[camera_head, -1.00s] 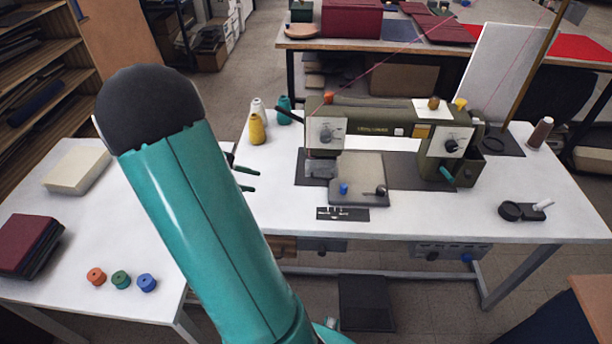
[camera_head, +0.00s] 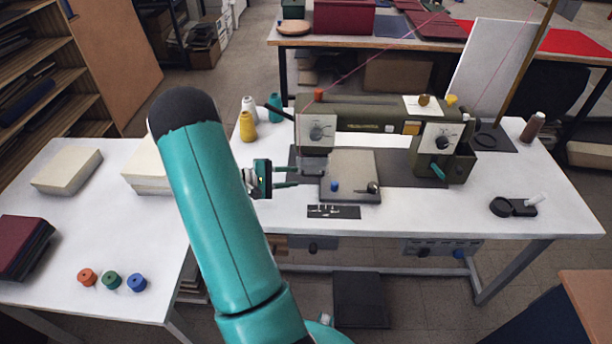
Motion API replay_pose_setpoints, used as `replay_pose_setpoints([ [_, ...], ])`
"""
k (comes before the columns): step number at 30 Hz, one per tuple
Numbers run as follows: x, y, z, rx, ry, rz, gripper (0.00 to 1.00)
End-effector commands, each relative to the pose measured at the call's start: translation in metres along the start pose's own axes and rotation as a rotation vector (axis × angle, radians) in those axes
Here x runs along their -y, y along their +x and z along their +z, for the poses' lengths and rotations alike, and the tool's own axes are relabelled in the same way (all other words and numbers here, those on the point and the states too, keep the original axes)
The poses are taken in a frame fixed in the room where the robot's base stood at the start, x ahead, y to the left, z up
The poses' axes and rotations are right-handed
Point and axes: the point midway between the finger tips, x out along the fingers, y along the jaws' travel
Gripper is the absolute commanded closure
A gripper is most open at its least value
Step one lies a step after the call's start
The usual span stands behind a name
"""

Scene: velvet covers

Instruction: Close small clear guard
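The olive-green sewing machine (camera_head: 365,116) stands on the white table. A small greyish, see-through-looking piece (camera_head: 313,166) sits below its left head (camera_head: 317,128), beside the beige work plate (camera_head: 352,172). It looks like the clear guard, but it is too small to tell how far it stands open. My gripper (camera_head: 287,177) points right from behind my teal arm. Its two teal fingers are apart with nothing visible between them. The fingertips are just left of the guard piece, and I cannot tell whether the upper one touches it.
Yellow (camera_head: 247,127), white and teal thread cones stand behind my gripper. A black dish (camera_head: 505,207) lies at right. The front of the machine table is mostly clear.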

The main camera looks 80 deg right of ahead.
Motion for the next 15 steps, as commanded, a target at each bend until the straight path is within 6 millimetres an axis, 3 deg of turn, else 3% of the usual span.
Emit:
replay_pose_setpoints([
  [6, 0.0, 0.04, 0.0, 0.002, 0.0, -0.002, 0.69],
  [15, 0.0, 0.056, -0.001, -0.003, -0.001, 0.001, 0.69],
])
